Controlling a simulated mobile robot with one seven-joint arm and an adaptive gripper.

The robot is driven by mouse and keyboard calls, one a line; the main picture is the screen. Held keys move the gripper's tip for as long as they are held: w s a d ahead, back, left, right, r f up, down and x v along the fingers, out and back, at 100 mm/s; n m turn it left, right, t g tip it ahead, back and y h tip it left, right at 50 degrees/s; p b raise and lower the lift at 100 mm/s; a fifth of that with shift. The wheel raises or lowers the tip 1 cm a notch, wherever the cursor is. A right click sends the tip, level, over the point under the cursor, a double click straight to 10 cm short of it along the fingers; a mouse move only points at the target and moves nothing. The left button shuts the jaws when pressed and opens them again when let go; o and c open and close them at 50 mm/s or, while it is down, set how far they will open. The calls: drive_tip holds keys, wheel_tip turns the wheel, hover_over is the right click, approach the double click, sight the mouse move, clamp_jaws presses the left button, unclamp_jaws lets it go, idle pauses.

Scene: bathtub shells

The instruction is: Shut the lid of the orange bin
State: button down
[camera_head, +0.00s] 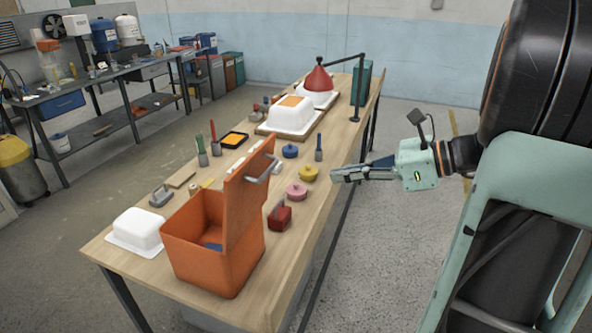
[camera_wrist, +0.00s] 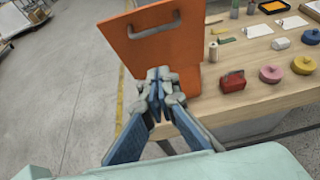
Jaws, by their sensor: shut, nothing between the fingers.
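The orange bin (camera_head: 205,255) stands at the near end of the wooden table, open at the top, with something blue inside. Its orange lid (camera_head: 247,195) stands up from the bin's right side, with a grey handle on its outer face. In the wrist view the lid (camera_wrist: 165,45) rises behind my fingers, and most of the bin is hidden. The fingertips (camera_wrist: 158,80) also show in the wrist view.
A red block-like item (camera_head: 279,217), a pink disc (camera_head: 296,193) and a yellow disc (camera_head: 308,174) lie right of the bin. A white tub shell (camera_head: 138,230) lies left of it. The floor right of the table is clear.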

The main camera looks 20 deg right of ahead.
drive_tip(key=a+r+p+x, duration=0.1)
drive_tip(key=r+p+x, duration=0.1)
drive_tip(key=x, duration=1)
drive_tip(key=shift+w+a+r, duration=0.15)
drive_tip(key=shift+w+a, duration=0.1)
drive_tip(key=shift+w, duration=0.25)
drive_tip(key=shift+a, duration=0.1)
drive_tip(key=shift+w+a+r, duration=0.25)
